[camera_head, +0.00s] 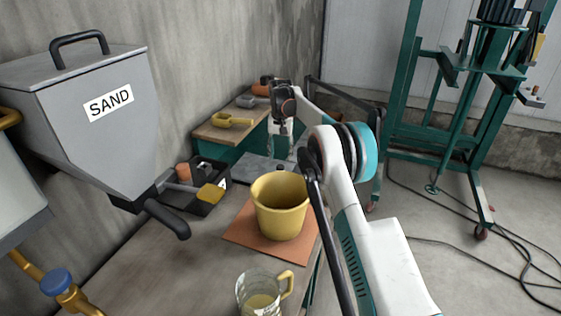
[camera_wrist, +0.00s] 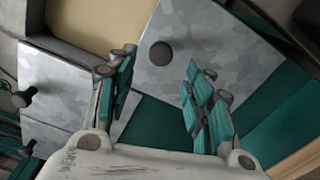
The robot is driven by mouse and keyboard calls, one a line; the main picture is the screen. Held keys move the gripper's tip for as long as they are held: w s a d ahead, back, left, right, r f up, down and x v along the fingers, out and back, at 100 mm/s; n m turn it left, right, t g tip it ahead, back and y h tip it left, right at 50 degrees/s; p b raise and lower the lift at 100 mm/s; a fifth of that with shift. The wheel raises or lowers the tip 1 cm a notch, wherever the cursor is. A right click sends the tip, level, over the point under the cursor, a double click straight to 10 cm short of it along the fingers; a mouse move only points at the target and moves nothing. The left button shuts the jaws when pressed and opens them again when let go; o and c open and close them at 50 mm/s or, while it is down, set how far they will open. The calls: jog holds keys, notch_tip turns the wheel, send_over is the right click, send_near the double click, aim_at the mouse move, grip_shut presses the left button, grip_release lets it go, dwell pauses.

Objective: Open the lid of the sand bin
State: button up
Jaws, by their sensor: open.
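The grey sand bin (camera_head: 118,125) with its SAND label stands at the left in the head view. Its flat lid (camera_head: 85,62) looks shut, and a black arched handle (camera_head: 78,42) is on top. My gripper (camera_head: 283,122) is well to the right of the bin, over the far end of the bench, apart from the handle. In the wrist view my gripper (camera_wrist: 160,75) is open, with nothing between its fingers. Below it there is a mottled grey metal panel (camera_wrist: 215,45) with a dark round knob (camera_wrist: 160,53). The SAND label is not seen in the wrist view.
A yellow pot (camera_head: 280,208) stands on an orange mat (camera_head: 242,228). A glass jug (camera_head: 258,295) is at the front. A black tray (camera_head: 205,200) with tools lies near the bin. A green frame (camera_head: 450,110) stands at the right. Bare bench shows at the front left.

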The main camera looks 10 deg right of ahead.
notch_tip(320, 180, up, 7)
jog(key=shift+f, duration=0.2)
dwell(0.3)
jog(key=s+r+n+t, duration=0.1)
jog(key=s+r, duration=0.3)
jog(key=r, duration=0.3)
jog(key=s+r+t, duration=0.1)
jog(key=s+r, duration=0.3)
jog(key=r, duration=0.2)
jog(key=s+r+n+t, duration=0.1)
jog(key=s+r, duration=0.3)
jog(key=s, duration=0.3)
jog(key=s+r+t, duration=0.1)
jog(key=s+r, duration=0.2)
jog(key=s, duration=0.5)
jog(key=s+f+t, duration=0.1)
jog(key=s+f, duration=0.2)
jog(key=s, duration=0.7)
jog(key=s+f+n+t, duration=0.1)
jog(key=s+f, duration=0.3)
jog(key=s, duration=0.6)
jog(key=s+f+t, duration=0.1)
jog(key=s+f, duration=0.3)
jog(key=s, duration=0.5)
jog(key=shift+s+n, duration=0.4)
